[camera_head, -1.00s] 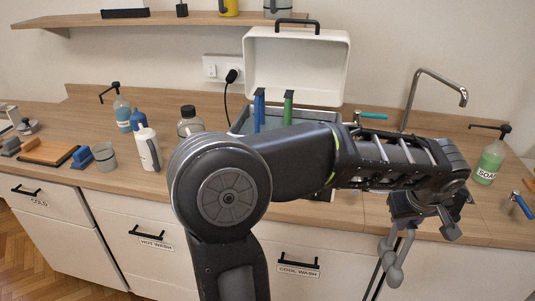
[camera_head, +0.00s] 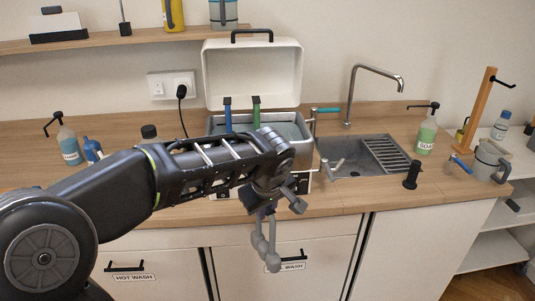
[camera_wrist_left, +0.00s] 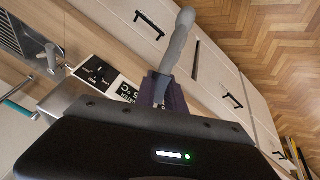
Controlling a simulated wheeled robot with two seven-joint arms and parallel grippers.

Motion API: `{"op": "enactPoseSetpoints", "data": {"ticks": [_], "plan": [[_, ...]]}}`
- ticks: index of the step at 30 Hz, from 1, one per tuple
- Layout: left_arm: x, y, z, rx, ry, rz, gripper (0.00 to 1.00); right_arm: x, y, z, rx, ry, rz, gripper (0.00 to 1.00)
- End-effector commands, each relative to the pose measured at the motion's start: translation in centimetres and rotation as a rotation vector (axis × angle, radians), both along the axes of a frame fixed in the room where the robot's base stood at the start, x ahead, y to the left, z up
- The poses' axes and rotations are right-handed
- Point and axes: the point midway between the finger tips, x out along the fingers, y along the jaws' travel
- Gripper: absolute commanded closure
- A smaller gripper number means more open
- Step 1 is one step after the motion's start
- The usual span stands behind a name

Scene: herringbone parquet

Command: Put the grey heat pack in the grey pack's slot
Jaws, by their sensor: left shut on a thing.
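My left gripper (camera_head: 266,208) points down in front of the counter edge and is shut on a lumpy grey thing (camera_head: 271,258), which I take to be the grey heat pack. It hangs below the fingers, in front of the cabinet doors. In the left wrist view the grey thing (camera_wrist_left: 180,42) sticks out beyond the dark fingers (camera_wrist_left: 163,92). A white case (camera_head: 252,75) with a raised lid stands on the counter behind my arm. A blue piece (camera_head: 228,115) and a green piece (camera_head: 256,113) stand upright in it. My arm hides the case's front, and I cannot make out a grey slot.
A sink (camera_head: 365,157) with a tall tap (camera_head: 378,75) lies right of the case. A soap bottle (camera_head: 427,134) and a grey mug (camera_head: 488,160) stand farther right. A black cylinder (camera_head: 412,175) stands near the front edge. Bottles (camera_head: 68,143) stand at the left.

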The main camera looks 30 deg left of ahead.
Motion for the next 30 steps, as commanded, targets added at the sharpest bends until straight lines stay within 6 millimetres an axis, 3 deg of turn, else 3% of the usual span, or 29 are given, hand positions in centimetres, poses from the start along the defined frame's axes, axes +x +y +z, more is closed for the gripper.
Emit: {"op": "enactPoseSetpoints", "data": {"ticks": [17, 23, 30], "plan": [[0.0, 0.5, 1.1, 0.000, -0.003, 0.012, 1.00, 0.0, 0.0, 1.1, 0.000, 0.001, 0.001, 0.64], [1.0, 1.7, 4.4, 0.000, -0.006, 0.052, 1.00, -0.2, 0.0, 2.5, -0.001, 0.004, 0.004, 0.64], [2.3, 4.2, 12.0, -0.002, -0.009, 0.068, 1.00, -0.5, -0.1, 4.6, -0.006, 0.011, 0.004, 0.64]]}}
